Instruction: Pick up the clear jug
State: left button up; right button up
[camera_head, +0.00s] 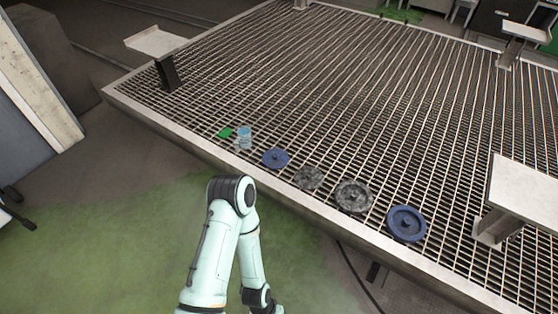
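A small clear, bluish container (244,138), which looks like the clear jug, stands upright near the front edge of the slatted platform (215,154). It is small in the view, so its handle and contents cannot be made out. One of my arms comes up from the bottom, left of centre, bends at its elbow below the platform edge and runs back down out of the picture. Its gripper is not in view. My other arm and gripper are not in view either. Nothing of mine touches the jug.
A green flat item (226,132) lies just left of the jug. To the right are a blue disc (275,158), two grey discs (308,177) (353,196) and another blue disc (406,223). A pale stand (157,42) is at the far left.

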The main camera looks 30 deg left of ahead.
aim_at(243, 141)
jog(key=u, duration=1.5)
